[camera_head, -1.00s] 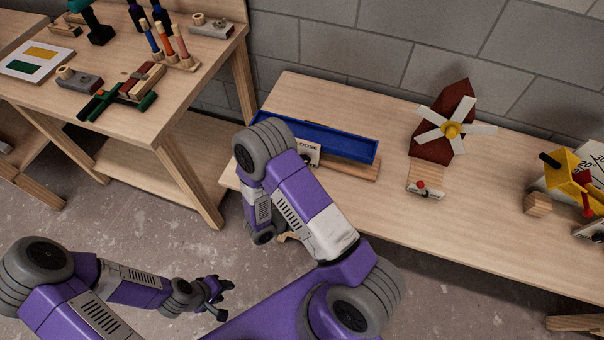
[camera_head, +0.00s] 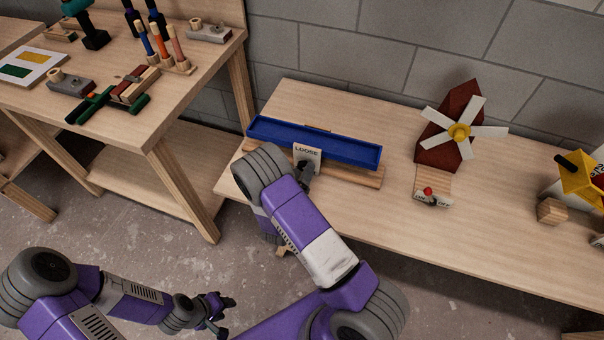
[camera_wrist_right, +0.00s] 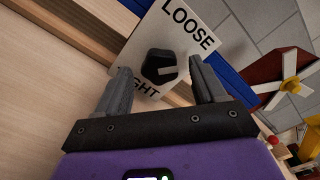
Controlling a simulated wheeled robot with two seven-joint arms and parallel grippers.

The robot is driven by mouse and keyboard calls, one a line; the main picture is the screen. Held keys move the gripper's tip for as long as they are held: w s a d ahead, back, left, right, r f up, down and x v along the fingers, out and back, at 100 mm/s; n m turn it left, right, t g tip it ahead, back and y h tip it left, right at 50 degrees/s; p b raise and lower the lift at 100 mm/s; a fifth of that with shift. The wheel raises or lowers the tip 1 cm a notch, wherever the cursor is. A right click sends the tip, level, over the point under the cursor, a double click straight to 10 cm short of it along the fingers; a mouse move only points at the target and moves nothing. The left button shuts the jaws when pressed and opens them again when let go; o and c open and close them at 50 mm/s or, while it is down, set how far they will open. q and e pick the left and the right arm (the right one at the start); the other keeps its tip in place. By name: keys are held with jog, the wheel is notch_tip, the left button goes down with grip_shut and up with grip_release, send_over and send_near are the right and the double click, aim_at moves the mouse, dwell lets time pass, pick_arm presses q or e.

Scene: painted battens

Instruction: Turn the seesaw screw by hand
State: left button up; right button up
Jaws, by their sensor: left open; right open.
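The seesaw is a long blue trough (camera_head: 345,149) on a wooden base (camera_head: 357,175) near the bench's left end. A white plate (camera_head: 307,152) on its front reads LOOSE; in the right wrist view the plate (camera_wrist_right: 189,50) also shows part of TIGHT. The screw's black knob (camera_wrist_right: 159,66) stands on that plate with a pale pointer mark. My right gripper (camera_wrist_right: 158,73) is open, its fingers on either side of the knob; contact is not clear. In the head view my right arm partly hides this spot. My left gripper (camera_head: 222,312) is open and empty over the floor.
A toy windmill (camera_head: 458,132) with a small red-knobbed switch (camera_head: 430,196) stands to the right. A yellow device (camera_head: 577,180) and a wooden block (camera_head: 551,211) are further right. Another table (camera_head: 110,125) with tools is at left. The bench front between seesaw and windmill is clear.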

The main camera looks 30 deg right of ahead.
jog(key=shift+w+d, duration=0.2)
jog(key=shift+d, duration=0.05)
jog(key=c, duration=1.1)
jog(key=shift+o, duration=0.2)
